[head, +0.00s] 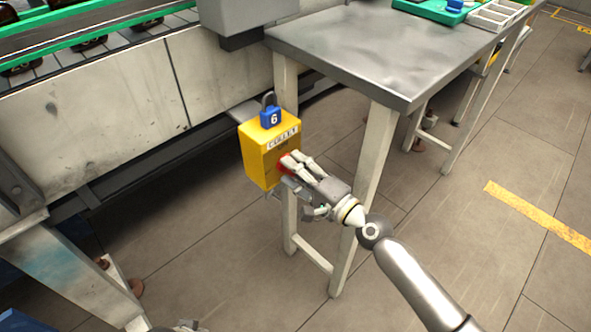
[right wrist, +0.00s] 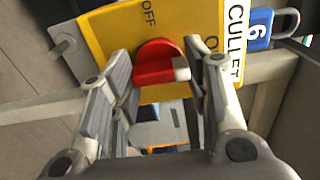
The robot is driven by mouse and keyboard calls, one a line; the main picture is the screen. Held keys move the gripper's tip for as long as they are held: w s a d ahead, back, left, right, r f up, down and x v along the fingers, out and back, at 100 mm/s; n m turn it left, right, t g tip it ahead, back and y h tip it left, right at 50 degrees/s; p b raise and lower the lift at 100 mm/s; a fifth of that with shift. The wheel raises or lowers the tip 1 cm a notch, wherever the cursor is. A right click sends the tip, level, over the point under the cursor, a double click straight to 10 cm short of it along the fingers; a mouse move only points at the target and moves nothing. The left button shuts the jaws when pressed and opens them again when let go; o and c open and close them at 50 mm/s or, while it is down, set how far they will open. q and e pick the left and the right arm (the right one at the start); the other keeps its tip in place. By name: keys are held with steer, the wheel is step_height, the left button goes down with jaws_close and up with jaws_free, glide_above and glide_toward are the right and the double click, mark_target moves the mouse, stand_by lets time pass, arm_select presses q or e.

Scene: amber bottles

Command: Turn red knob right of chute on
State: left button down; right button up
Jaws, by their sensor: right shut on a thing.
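A yellow box (head: 257,153) marked CULLET hangs beside the table leg. Its red knob (head: 283,165) is mostly hidden by my right gripper (head: 290,166) in the head view. In the right wrist view, the red knob (right wrist: 157,60) sits between the fingers of the right gripper (right wrist: 160,78), which is shut on it. The knob's pale tip points right in that view, away from the OFF label above it. A second label starting with O is partly covered by a finger. Only a sliver that may be my left gripper (head: 184,326) shows at the bottom edge.
A grey metal table (head: 365,50) stands behind to the right. A conveyor with a pale side panel (head: 95,95) runs along the left.

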steer(key=o, duration=1)
steer(key=v, duration=1.2)
steer(key=shift+a, duration=0.1)
